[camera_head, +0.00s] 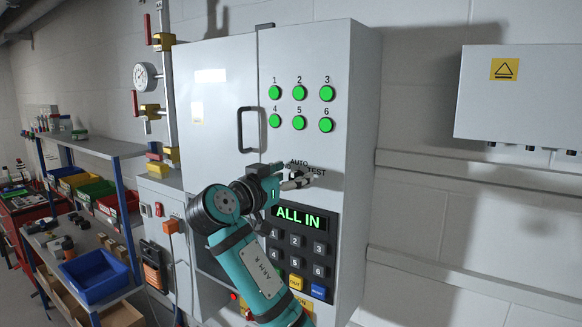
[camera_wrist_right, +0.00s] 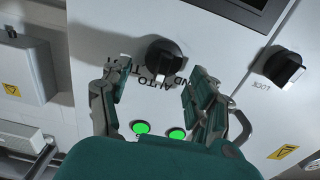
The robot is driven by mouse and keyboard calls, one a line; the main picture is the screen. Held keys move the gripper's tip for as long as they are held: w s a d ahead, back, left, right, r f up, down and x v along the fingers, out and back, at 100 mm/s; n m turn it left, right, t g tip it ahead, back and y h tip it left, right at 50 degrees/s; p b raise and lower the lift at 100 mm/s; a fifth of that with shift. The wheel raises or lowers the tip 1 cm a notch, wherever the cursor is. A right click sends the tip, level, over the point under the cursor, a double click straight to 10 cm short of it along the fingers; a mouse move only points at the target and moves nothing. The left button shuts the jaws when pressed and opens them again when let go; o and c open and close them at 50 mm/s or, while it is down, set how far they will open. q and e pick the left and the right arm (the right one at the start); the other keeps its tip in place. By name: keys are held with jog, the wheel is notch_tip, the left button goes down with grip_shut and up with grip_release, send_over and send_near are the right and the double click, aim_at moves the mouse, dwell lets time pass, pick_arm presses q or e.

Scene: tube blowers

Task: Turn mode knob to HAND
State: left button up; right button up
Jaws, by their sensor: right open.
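The mode knob (camera_wrist_right: 166,57) is black with a raised grip, on the light grey cabinet front in the right wrist view. The printed labels around it look upside down there; AUTO and part of HAND show. A pale mark on the grip faces the label side, near AUTO; its exact setting is hard to tell. My right gripper (camera_wrist_right: 158,80) is open, its fingers on either side of the knob, with no clear contact. In the head view my right gripper (camera_head: 294,180) hides the knob and part of HAND; AUTO and TEST show. My left gripper is not in view.
A second black knob (camera_wrist_right: 284,67), marked LOCK, sits to the right in the wrist view. Green lit buttons (camera_head: 299,93) are above my gripper, and a display (camera_head: 298,218) reading ALL IN with a keypad is below. A door handle (camera_head: 248,130) protrudes to the left.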

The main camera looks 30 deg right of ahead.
jog(key=shift+w+d, duration=0.1)
jog(key=shift+d, duration=0.1)
jog(key=c, duration=1.1)
jog(key=shift+c, duration=0.2)
